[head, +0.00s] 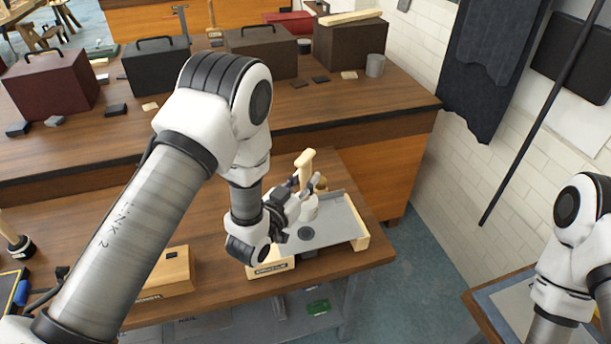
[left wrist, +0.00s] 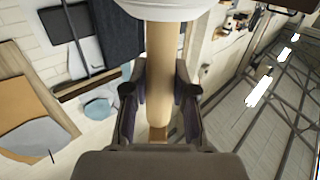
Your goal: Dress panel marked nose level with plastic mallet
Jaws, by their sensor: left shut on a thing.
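My left gripper (head: 306,184) is shut on the wooden handle of the plastic mallet. The mallet's white head (head: 308,206) is just above the grey metal panel; whether it touches cannot be told. In the left wrist view, the pale handle (left wrist: 160,65) runs between the fingers (left wrist: 160,100), with the white head (left wrist: 166,9) at the top edge. The grey panel (head: 345,219) rests across wooden supports on the near bench, with a dark round patch (head: 306,233) on it. The front support (head: 271,268) carries a label too small to read. My right gripper is out of view.
A wooden block (head: 168,268) sits left of the panel. A dark-based tool with a wooden handle (head: 18,244) stands at the bench's far left. Toolboxes (head: 262,50) line the rear bench (head: 340,102). The near bench's right edge lies close to the panel.

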